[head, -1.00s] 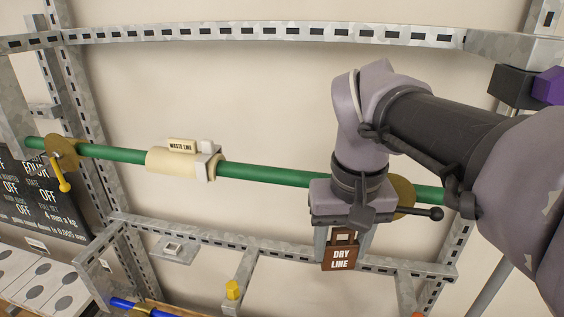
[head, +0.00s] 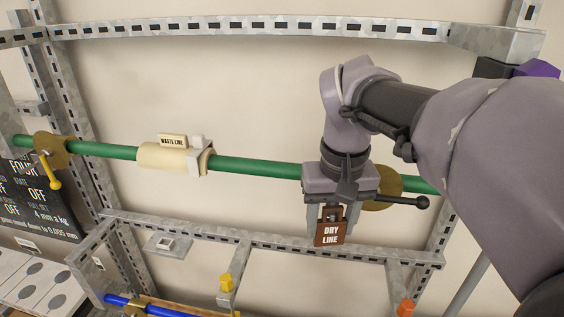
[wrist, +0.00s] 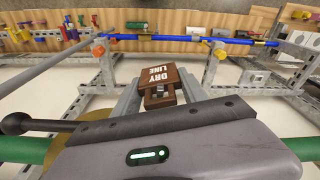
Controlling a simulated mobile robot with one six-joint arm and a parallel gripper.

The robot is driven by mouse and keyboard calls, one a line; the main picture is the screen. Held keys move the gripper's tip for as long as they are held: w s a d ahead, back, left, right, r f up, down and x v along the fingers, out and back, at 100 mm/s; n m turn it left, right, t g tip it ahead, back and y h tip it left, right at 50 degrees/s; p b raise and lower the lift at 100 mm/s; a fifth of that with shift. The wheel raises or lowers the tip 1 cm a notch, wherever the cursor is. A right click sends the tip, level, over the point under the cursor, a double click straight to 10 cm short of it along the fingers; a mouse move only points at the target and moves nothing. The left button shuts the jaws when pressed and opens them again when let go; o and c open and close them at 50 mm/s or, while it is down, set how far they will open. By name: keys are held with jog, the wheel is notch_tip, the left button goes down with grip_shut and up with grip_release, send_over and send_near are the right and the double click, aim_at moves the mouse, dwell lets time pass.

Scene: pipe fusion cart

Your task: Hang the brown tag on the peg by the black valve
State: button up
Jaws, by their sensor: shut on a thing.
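The brown tag (head: 330,235), marked DRY LINE, hangs upright between the fingers of my gripper (head: 329,215), just in front of the lower rail in the head view. In the wrist view my gripper (wrist: 160,92) is shut on the tag (wrist: 162,80), with a finger on each side. The black valve handle (head: 408,202) sticks out to the right of my gripper, by a brass disc (head: 388,188) on the green pipe. It also shows at the left of the wrist view (wrist: 18,123). I cannot make out a peg beside it; my gripper covers part of that area.
The green pipe (head: 250,166) runs behind my gripper and carries a cream WASTE LINE sleeve (head: 165,157). A yellow valve handle (head: 53,175) is at left. A slotted rail (head: 270,244) runs below, with yellow-capped (head: 226,282) and orange-capped (head: 405,307) brackets.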

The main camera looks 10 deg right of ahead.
jog(key=o, duration=1.4)
jog(key=shift+s+a+f, duration=0.15)
jog(key=shift+s+f, duration=0.05)
jog(key=s, duration=0.2)
jog(key=shift+s+a+r+b, duration=0.1)
jog(key=shift+s+a+b, duration=0.25)
jog(key=shift+s, duration=0.05)
jog(key=shift+s+a+b, duration=0.1)
jog(key=shift+s+a, duration=0.2)
jog(key=shift+s, duration=0.65)
jog(key=shift+s+a+b, duration=0.15)
jog(key=shift+s+a, duration=0.2)
jog(key=shift+s, duration=0.6)
jog(key=shift+s+a+b, duration=0.1)
jog(key=shift+s+a, duration=0.2)
jog(key=shift+s, duration=0.65)
jog(key=shift+s+a+f+m+t+y+b, duration=0.3)
jog(key=shift+s+f+m+t+b, duration=0.45)
jog(key=shift+f+b, duration=6.55)
jog(key=shift+s+a+f+m+t+y+b, duration=0.15)
jog(key=shift+s+f+m+t+y+b, duration=0.5)
jog(key=shift+f+b, duration=6.6)
jog(key=shift+s+a+f+m+t+y+b, duration=0.15)
jog(key=shift+s+f+m+t+b, duration=0.6)
jog(key=shift+f+b, duration=6.5)
